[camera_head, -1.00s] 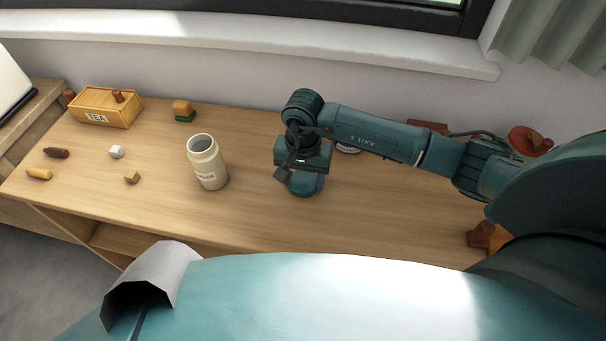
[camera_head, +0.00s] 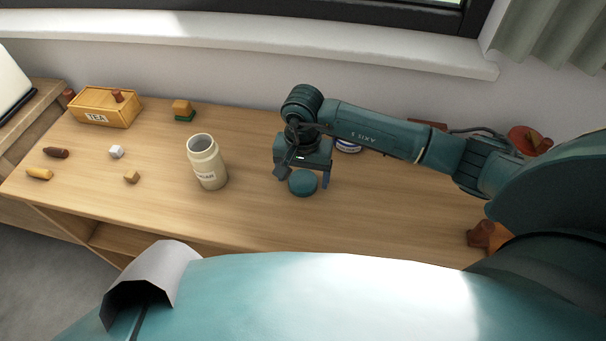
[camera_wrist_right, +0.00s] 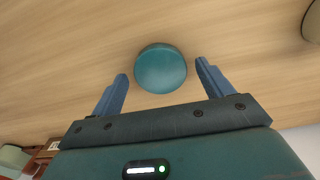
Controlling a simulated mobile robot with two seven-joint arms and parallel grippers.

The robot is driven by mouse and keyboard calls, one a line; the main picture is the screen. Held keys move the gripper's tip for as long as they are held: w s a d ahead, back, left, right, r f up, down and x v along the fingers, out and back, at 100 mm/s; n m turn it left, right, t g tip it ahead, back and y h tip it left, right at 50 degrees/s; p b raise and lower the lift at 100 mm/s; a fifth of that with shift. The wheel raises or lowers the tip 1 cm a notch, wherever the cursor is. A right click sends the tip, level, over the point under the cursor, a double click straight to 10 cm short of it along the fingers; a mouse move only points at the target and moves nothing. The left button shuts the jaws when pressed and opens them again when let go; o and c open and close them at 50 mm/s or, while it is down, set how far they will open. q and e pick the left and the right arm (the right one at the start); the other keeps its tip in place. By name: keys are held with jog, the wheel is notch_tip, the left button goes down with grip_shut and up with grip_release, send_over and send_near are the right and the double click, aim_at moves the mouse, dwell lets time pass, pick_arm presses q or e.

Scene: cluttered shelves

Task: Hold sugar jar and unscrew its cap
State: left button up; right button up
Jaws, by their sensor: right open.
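The cream sugar jar (camera_head: 207,172) stands upright on the wooden table with its mouth open and uncovered. Part of the jar shows at the upper right edge of the right wrist view (camera_wrist_right: 313,22). A round teal cap (camera_head: 302,184) lies on the table to the right of the jar. My right gripper (camera_head: 304,179) is open and over the cap. In the right wrist view, the cap (camera_wrist_right: 161,68) sits between the spread blue fingers, with a gap on each side. My left gripper is not in view.
A yellow TEA box (camera_head: 106,108) stands at the back left. A red object (camera_head: 529,140) is at the far right. The front middle of the table is clear.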

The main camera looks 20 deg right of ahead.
aim_at(303, 180)
notch_tip(303, 180, up, 11)
jog(key=shift+r+b, duration=0.15)
jog(key=shift+b, duration=0.25)
